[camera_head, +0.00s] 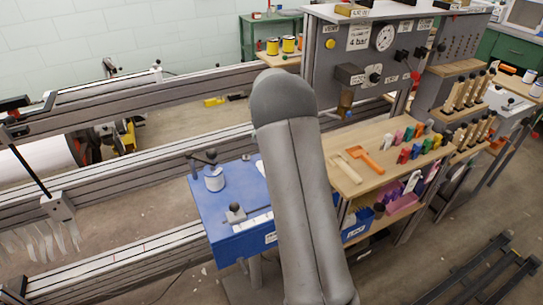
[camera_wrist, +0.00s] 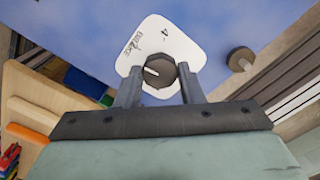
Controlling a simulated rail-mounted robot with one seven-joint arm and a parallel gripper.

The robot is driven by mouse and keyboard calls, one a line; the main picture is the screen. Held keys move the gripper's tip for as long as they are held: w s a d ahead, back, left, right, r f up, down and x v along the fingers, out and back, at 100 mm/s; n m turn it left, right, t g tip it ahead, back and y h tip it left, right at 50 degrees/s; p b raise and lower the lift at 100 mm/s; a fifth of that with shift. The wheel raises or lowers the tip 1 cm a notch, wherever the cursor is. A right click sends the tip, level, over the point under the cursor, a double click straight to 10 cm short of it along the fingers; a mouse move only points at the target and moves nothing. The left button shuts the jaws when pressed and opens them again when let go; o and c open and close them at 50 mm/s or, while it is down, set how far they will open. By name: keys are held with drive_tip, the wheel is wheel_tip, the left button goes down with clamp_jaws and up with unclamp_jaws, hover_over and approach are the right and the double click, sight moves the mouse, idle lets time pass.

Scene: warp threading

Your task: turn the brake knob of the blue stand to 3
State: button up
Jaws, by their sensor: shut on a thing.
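The blue stand (camera_head: 228,210) is at the centre left of the head view, partly behind my arm. In the wrist view its blue top (camera_wrist: 95,40) fills the upper part. A white dial plate (camera_wrist: 178,42) lies on it, with dark lettering and a 4 near its upper edge; other marks are hidden or unreadable. The dark brake knob (camera_wrist: 160,71) sits on the plate with a pale pointer line toward the picture's left. My gripper (camera_wrist: 159,82) has one finger on each side of the knob and is shut on it. My arm hides the gripper in the head view.
A small post with a round knob (camera_wrist: 240,59) stands right of the plate. A wooden shelf (camera_head: 345,190) with coloured tools is right of my arm.

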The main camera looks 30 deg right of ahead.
drive_tip(key=shift+m, duration=0.9)
drive_tip(key=o, duration=1)
wheel_tip(320, 180, up, 18)
drive_tip(key=shift+f+p, duration=0.25)
drive_tip(key=shift+p, duration=0.1)
